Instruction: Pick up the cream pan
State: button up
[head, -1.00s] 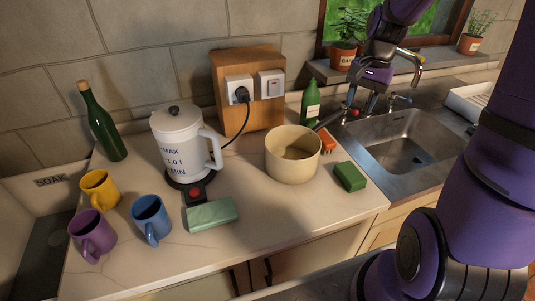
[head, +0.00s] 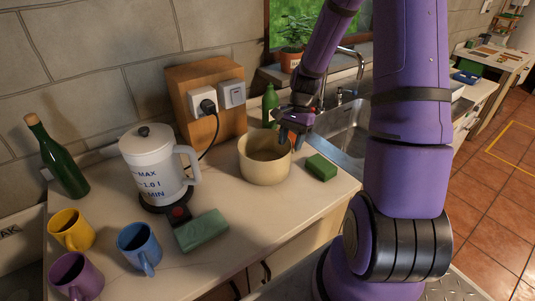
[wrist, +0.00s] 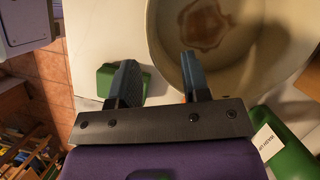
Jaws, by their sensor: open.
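The cream pan (head: 262,173) stands upright on the counter, right of the kettle. In the wrist view its open inside (wrist: 245,65) shows a brown stain on the bottom. My gripper (head: 291,138) is open and empty at the pan's right rear rim, pointing down. In the wrist view my gripper (wrist: 160,78) has its right finger over the pan's inside and its left finger outside, with the rim passing between them in the picture. I cannot tell how far the tips are below the rim. The pan's handle is not clearly visible.
A green sponge (head: 321,167) lies just right of the pan, and a green bottle (head: 269,106) stands behind it. The white kettle (head: 152,170), a pale green block (head: 202,231) and a blue mug (head: 139,248) are to the left. The sink (head: 344,133) is right.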

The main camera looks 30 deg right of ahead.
aim_at(289, 150)
jog(key=shift+x, duration=2.65)
jog(key=shift+s+a+r, duration=0.15)
jog(key=shift+s, duration=0.05)
grip_shut()
